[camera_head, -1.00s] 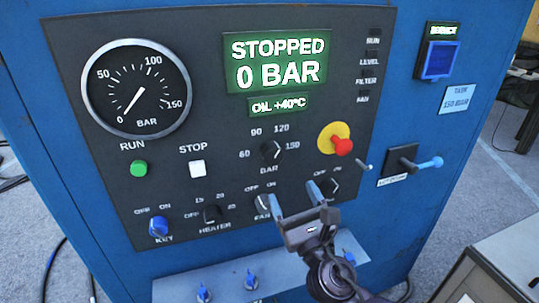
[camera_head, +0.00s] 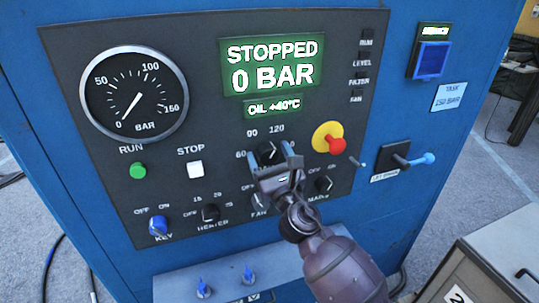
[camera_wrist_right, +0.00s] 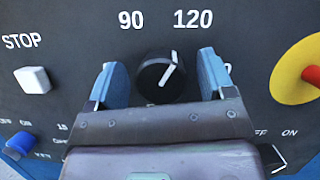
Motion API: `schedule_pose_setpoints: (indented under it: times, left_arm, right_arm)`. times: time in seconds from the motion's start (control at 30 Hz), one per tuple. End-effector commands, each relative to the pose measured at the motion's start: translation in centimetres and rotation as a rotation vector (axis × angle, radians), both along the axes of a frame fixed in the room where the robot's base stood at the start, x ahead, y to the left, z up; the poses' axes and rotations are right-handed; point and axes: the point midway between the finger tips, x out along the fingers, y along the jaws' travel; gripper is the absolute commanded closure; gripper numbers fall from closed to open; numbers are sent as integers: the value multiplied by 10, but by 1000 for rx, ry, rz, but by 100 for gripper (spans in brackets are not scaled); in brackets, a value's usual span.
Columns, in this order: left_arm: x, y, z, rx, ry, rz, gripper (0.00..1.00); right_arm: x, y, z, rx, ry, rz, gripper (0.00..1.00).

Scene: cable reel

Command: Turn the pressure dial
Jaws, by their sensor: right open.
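The pressure dial is a black round knob with a white pointer line, seen in the head view (camera_head: 268,152) and in the wrist view (camera_wrist_right: 160,78). Its pointer leans up and right, toward the 120 mark in the wrist view. My right gripper (camera_head: 271,160) is open in front of the panel, its blue fingers on the left and right of the knob. The wrist view also shows the open fingers (camera_wrist_right: 160,80) with gaps on both sides of the knob. I cannot tell how deep the fingers reach. My left gripper is not in view.
The display (camera_head: 272,65) reads STOPPED, 0 BAR. The gauge (camera_head: 136,93) needle is at 0. A red-knobbed yellow switch (camera_head: 325,135) is right of the dial. A white stop button (camera_head: 195,169) is to its left. A task label (camera_head: 449,96) reads 150 BAR.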

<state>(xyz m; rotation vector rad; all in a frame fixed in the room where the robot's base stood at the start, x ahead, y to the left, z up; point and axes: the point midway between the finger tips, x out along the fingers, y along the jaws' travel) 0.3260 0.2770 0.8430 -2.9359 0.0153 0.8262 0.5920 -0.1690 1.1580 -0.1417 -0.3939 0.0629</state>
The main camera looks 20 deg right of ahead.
Motion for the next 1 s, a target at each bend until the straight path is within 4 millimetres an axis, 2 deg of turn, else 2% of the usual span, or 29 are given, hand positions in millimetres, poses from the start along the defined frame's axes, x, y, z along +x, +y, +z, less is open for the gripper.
schedule_pose_setpoints:
  times: [0.17,0.4,0.5,0.77,1.0]
  left_arm:
    - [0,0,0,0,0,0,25]
    - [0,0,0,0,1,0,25]
    - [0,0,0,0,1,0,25]
    - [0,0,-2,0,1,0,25]
    - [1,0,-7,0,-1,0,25]
  right_arm:
    - [0,0,0,0,0,0,26]
    - [0,0,0,0,0,0,63]
    - [0,0,0,0,0,0,74]
    - [0,0,0,33,0,1,74]
    - [-1,0,-1,165,5,1,74]
